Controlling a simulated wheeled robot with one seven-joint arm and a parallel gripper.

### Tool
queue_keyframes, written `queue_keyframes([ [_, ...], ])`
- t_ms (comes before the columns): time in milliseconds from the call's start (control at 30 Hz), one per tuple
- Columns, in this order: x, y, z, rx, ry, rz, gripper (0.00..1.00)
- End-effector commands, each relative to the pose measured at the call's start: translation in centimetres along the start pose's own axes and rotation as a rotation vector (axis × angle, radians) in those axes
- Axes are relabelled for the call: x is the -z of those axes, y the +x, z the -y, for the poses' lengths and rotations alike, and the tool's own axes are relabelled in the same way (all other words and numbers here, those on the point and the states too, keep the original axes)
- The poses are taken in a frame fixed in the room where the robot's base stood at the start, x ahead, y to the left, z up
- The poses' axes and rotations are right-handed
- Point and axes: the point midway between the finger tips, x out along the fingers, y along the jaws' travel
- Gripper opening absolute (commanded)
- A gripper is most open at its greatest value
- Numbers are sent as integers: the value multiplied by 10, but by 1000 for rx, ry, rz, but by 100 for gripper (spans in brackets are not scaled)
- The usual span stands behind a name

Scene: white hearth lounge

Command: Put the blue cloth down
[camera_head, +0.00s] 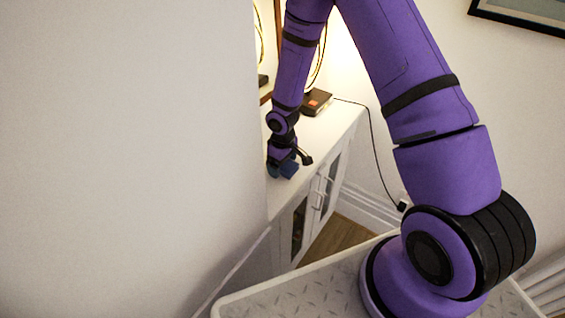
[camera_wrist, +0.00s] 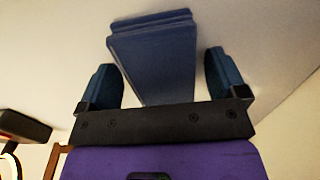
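The blue cloth (camera_wrist: 152,60) looks like a folded, flat, layered block in the wrist view. It lies between the two fingers of my gripper (camera_wrist: 161,62). The fingers are spread, with a clear gap to the cloth on the right and little or no gap on the left. In the head view the blue cloth (camera_head: 289,169) shows as a small patch at the end of my arm, at the top of the white cabinet (camera_head: 312,148). It appears to rest on that top, though its underside is hidden. My gripper (camera_head: 283,163) is partly hidden there by my wrist.
A dark box with an orange patch (camera_head: 316,102) and a cable stands farther back on the cabinet. A pale wall (camera_head: 130,150) fills the left and hides part of the cabinet. A dark object (camera_wrist: 24,126) shows at the left of the wrist view. The cabinet top's front strip looks clear.

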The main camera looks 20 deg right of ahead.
Motion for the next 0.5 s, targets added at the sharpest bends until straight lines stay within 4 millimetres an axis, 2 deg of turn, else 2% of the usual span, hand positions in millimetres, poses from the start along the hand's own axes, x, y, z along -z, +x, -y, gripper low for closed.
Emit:
queue_keyframes([
  [267, 0, -7, 0, -1, 1, -1, 91],
  [367, 1, -19, 0, -1, 2, -4, 91],
  [500, 1, -45, -1, -2, 1, -4, 91],
])
